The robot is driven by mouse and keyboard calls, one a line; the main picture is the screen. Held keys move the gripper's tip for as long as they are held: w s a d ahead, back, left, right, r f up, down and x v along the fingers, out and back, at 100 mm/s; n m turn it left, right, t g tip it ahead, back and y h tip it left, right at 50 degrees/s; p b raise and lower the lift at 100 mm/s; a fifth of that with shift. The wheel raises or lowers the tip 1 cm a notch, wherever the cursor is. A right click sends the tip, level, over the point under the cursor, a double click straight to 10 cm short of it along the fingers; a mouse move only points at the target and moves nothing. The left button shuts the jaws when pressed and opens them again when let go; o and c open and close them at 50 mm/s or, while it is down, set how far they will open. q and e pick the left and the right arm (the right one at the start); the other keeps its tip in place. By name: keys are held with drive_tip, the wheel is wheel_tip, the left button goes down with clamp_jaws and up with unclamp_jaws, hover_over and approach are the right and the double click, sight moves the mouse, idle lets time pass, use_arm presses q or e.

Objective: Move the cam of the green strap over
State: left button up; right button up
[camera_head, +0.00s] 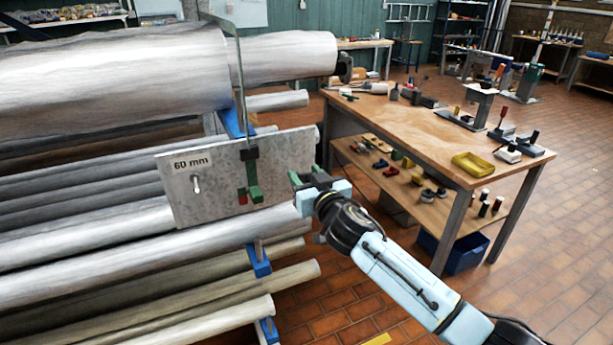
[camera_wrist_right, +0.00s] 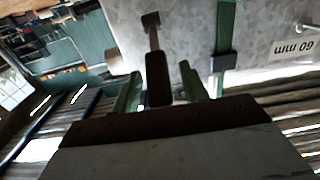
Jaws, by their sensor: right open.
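The green strap (camera_head: 240,85) runs down from the big pipe over a grey metal plate (camera_head: 210,195) marked "60 mm". A dark buckle (camera_head: 250,154) sits on it at the plate's upper part, with a green cam piece (camera_head: 254,185) hanging below and a small red piece beside it. My right gripper (camera_head: 306,183) is open at the plate's right edge, to the right of the cam and apart from it. In the right wrist view its green fingers (camera_wrist_right: 160,92) show, with a dark bar between them that I cannot identify; the buckle (camera_wrist_right: 222,62) is to their right. My left gripper is out of view.
Large pipes (camera_head: 110,75) are stacked on the left, with blue supports (camera_head: 260,262) between them. A wooden workbench (camera_head: 425,115) with tools and a yellow tray (camera_head: 474,164) stands behind my right arm. The tiled floor (camera_head: 350,315) in front is mostly clear.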

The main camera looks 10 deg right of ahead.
sight(303, 173)
drive_tip(key=shift+c, duration=0.2)
clamp_jaws()
drive_tip(key=g+p, duration=0.1)
drive_tip(key=p, duration=0.2)
drive_tip(key=w+r+g+p, duration=0.1)
drive_tip(key=p, duration=0.2)
drive_tip(key=r+h+p, duration=0.1)
drive_tip(key=p, duration=0.2)
drive_tip(key=shift+w+a+r+g, duration=0.15)
drive_tip(key=shift+w+a+g, duration=0.1)
drive_tip(key=shift+g, duration=0.15)
drive_tip(key=shift+w+a+r+g+p, duration=0.15)
drive_tip(key=shift+w+g+p, duration=0.2)
drive_tip(key=shift+p, duration=0.3)
drive_tip(key=shift+w+a+r+g+h, duration=0.1)
drive_tip(key=shift+w+r+g+h, duration=0.15)
drive_tip(key=shift+g, duration=0.3)
drive_tip(key=shift+w+a+g+h, duration=0.15)
drive_tip(key=shift+w+g, duration=0.2)
drive_tip(key=shift+g, duration=0.2)
drive_tip(key=shift+w+r+g+h, duration=0.2)
drive_tip(key=shift+w+g, duration=0.1)
drive_tip(key=shift+g, duration=0.25)
